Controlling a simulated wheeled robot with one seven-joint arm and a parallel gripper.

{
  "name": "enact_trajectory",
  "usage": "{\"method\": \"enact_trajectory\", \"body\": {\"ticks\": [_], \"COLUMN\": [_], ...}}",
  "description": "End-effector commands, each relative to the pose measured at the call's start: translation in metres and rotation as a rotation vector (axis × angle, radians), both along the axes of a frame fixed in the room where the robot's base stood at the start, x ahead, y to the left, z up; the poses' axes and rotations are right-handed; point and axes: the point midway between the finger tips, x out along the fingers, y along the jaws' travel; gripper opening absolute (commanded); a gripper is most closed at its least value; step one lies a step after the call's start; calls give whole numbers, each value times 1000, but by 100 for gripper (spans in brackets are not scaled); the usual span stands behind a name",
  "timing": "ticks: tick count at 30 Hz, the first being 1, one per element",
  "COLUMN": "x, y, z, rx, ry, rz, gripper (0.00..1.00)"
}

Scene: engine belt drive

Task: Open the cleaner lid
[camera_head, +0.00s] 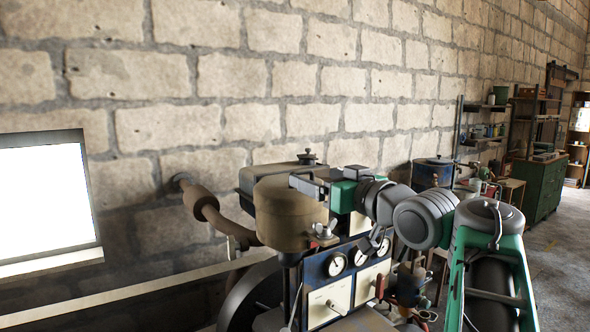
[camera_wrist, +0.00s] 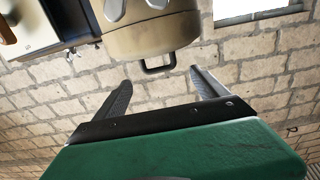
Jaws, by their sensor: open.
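The cleaner is a round tan canister (camera_head: 290,205) on the engine. It also shows at the top of the wrist view (camera_wrist: 150,38). A black loop handle (camera_wrist: 158,66) sticks out from its edge there. My gripper (camera_head: 300,183) is at the canister's upper part in the head view, reaching in from the right. In the wrist view my gripper (camera_wrist: 160,77) is open, with one finger on each side of the handle and nothing held. I cannot tell whether a finger touches it. The handle is hidden in the head view; the lid looks closed.
A second tan housing with a dark knob (camera_head: 307,156) stands behind the canister. A blue gauge panel (camera_head: 350,275) is below, with a wing nut (camera_head: 322,231) close by. A tan pipe (camera_head: 203,206) runs to the brick wall (camera_head: 225,90). Open floor lies at the far right.

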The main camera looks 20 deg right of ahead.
Motion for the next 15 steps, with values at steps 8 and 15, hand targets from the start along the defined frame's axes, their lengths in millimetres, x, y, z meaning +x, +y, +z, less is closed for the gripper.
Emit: {"method": "enact_trajectory", "body": {"ticks": [8,15], "x": [50,71], "y": [11,14], "z": [2,0], "rx": [1,0], "ry": [2,1], "rz": [3,-1], "gripper": [83,83]}}
